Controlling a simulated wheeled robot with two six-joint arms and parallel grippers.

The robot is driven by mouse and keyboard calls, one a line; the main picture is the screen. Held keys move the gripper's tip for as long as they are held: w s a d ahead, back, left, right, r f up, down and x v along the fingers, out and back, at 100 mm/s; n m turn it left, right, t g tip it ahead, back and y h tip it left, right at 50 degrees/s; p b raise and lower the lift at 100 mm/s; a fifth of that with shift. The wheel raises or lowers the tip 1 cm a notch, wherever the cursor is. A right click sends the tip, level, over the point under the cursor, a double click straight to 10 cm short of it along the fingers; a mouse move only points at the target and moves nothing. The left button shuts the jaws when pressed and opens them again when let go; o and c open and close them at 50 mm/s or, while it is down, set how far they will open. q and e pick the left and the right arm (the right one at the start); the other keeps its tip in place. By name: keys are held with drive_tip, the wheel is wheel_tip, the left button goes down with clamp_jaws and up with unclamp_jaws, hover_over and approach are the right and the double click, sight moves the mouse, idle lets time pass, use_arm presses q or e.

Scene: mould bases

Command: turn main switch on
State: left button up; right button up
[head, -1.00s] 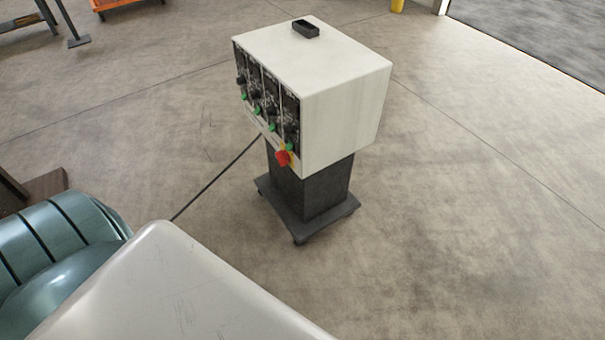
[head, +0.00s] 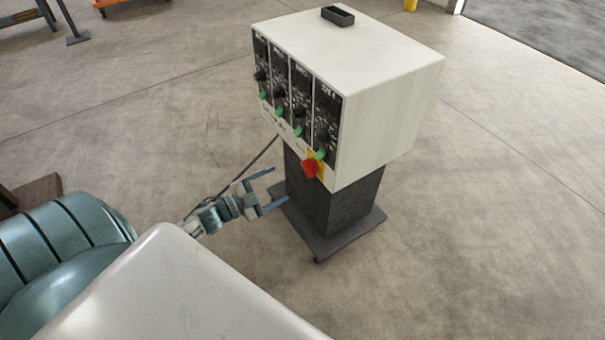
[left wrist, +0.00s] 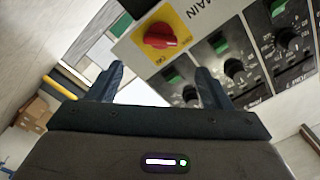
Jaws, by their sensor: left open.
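The main switch is a red rotary knob (head: 310,168) on a yellow plate, low on the front panel of a white control box (head: 390,85). In the left wrist view the red knob (left wrist: 159,36) shows beyond the fingers, on its yellow plate beside the word MAIN. My left gripper (head: 279,189) is open and empty. It is below and to the left of the knob in the head view, apart from it. In the left wrist view the two fingertips (left wrist: 160,72) stand apart, with the knob beyond the gap between them. My right gripper is not in view.
Black dials and green switches (head: 299,130) fill the panel beside the knob. The box stands on a dark pedestal (head: 335,200) with a wide base. A small black tray (head: 338,16) sits on top. The floor around is clear.

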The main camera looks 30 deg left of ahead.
sight(305, 171)
use_arm(q)
drive_tip(key=x, duration=1)
drive_tip(key=shift+w+p, duration=0.1)
drive_tip(key=shift+p, duration=0.3)
drive_tip(key=c, duration=1)
